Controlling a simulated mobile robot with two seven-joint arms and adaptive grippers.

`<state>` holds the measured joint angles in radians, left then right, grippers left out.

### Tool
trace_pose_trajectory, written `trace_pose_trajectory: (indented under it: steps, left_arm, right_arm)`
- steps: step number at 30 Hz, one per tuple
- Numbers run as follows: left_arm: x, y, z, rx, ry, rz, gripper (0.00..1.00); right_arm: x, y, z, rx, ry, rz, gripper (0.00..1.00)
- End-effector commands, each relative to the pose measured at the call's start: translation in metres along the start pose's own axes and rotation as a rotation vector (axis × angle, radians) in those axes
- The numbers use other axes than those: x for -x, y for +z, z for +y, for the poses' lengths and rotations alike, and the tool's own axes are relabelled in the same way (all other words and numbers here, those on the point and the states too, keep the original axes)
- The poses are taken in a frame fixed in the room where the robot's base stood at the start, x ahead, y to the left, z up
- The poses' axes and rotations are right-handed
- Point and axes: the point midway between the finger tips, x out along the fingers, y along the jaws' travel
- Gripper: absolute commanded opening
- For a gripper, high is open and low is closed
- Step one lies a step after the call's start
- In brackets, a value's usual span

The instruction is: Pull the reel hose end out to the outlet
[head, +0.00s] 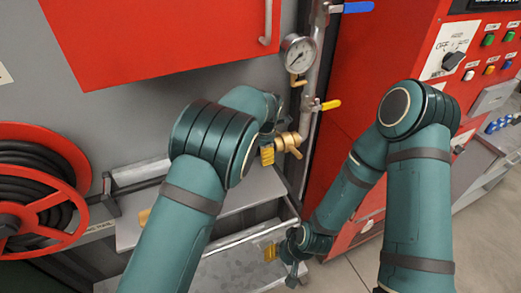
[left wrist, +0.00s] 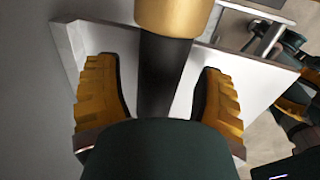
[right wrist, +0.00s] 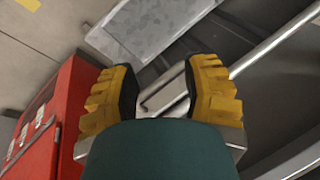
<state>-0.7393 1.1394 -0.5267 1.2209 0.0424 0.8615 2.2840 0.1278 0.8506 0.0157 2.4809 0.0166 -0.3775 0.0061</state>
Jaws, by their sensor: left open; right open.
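The hose reel (head: 40,190) is red with black hose wound on it, at the left of the head view. The hose (head: 150,183) runs right through a guide and passes behind my left arm. The brass outlet (head: 288,141) sits below the gauge. My left gripper (head: 268,148) is open beside it. In the left wrist view, black hose (left wrist: 165,75) with a brass end (left wrist: 172,15) lies between the spread fingers (left wrist: 157,72). I cannot tell whether the brass end is joined to the outlet. My right gripper (head: 280,258) is open and empty, low near the metal tray.
A grey shelf (head: 250,190) lies under my left arm, with a lower metal tray (head: 225,272) below. A pipe with a yellow-handled valve (head: 328,105) and a gauge (head: 299,53) rises beside the red control cabinet (head: 385,60). Floor is free at lower right.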

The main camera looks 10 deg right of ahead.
Motion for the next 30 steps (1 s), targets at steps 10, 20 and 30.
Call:
trace_pose_trajectory:
  steps: [10, 20, 30]
  left_arm:
    - [0.028, 0.001, 0.001, -0.001, 0.003, -0.002, 0.69]
    - [0.070, 0.001, 0.000, -0.001, 0.001, -0.001, 0.69]
    - [0.075, 0.001, 0.000, -0.001, 0.000, 0.000, 0.69]
  right_arm:
    - [0.000, 0.000, 0.000, 0.000, 0.000, 0.000, 0.47]
    - [0.000, 0.000, 0.000, 0.000, 0.000, 0.000, 0.47]
    - [0.000, 0.000, 0.000, 0.000, 0.000, 0.000, 0.47]
